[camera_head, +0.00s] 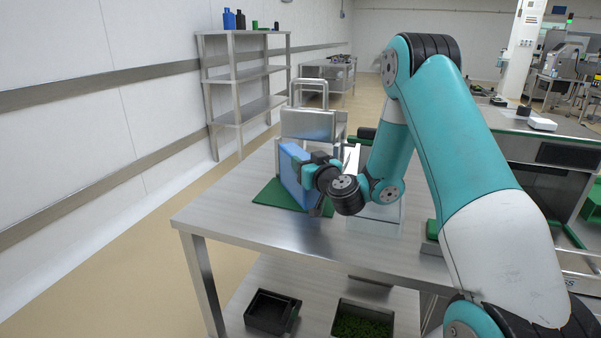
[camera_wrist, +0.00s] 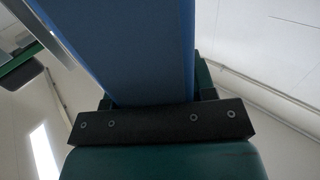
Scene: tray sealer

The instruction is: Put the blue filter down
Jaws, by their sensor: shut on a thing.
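The blue filter (camera_head: 292,174) is an upright flat blue block at the left of the steel table (camera_head: 210,213). It stands over a green mat (camera_head: 270,194); I cannot tell whether its lower edge touches the mat. My gripper (camera_head: 306,172) is shut on the filter from its right side. In the wrist view the filter (camera_wrist: 140,45) fills the upper middle, held at the dark bar of my gripper (camera_wrist: 160,122). The fingertips are mostly hidden there.
A steel box-like unit (camera_head: 312,124) stands behind the filter. A clear panel or tray (camera_head: 378,212) lies right of the gripper. A black bin (camera_head: 270,312) and a bin of green pieces (camera_head: 362,325) sit on the lower shelf. The table's front left is clear.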

